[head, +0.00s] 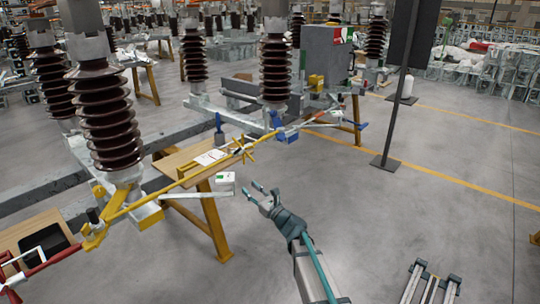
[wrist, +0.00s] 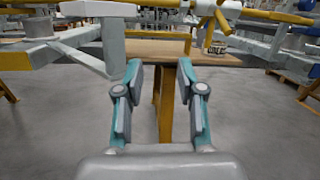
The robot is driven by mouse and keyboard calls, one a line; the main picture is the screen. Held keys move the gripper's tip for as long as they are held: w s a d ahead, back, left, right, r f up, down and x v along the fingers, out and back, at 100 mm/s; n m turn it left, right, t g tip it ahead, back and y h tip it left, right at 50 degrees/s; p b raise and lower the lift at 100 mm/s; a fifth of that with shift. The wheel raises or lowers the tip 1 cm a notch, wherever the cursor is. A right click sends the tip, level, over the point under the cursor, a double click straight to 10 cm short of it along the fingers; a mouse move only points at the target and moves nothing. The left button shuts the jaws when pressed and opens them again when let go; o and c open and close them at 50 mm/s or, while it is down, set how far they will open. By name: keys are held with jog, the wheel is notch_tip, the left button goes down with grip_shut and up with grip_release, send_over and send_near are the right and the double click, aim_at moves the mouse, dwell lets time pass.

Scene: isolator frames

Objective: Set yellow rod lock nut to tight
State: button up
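A long yellow rod (head: 165,190) runs diagonally from the lower left up towards the middle of the head view. A yellow star-shaped piece with several arms (head: 243,150) sits on the rod and looks like the lock nut. It also shows at the top of the wrist view (wrist: 214,14), right of centre, partly cut off by the frame edge. I cannot tell how tight it is. My gripper (head: 263,190) is in front of and below the rod, apart from it. In the wrist view my gripper (wrist: 160,72) has its fingers spread with nothing between them.
A wooden bench top (head: 185,160) on yellow legs (head: 218,230) stands below the rod. Brown ribbed insulators (head: 105,120) rise behind the rod. Bare grey floor (head: 400,210) lies to the right.

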aim_at(239, 150)
jog(key=w+r+m+t, duration=0.3)
jog(key=w+r+m, duration=0.1)
jog(key=r, duration=0.3)
jog(key=shift+h, duration=0.3)
jog(key=x, duration=0.9)
jog(key=shift+w+r, duration=0.3)
grip_shut()
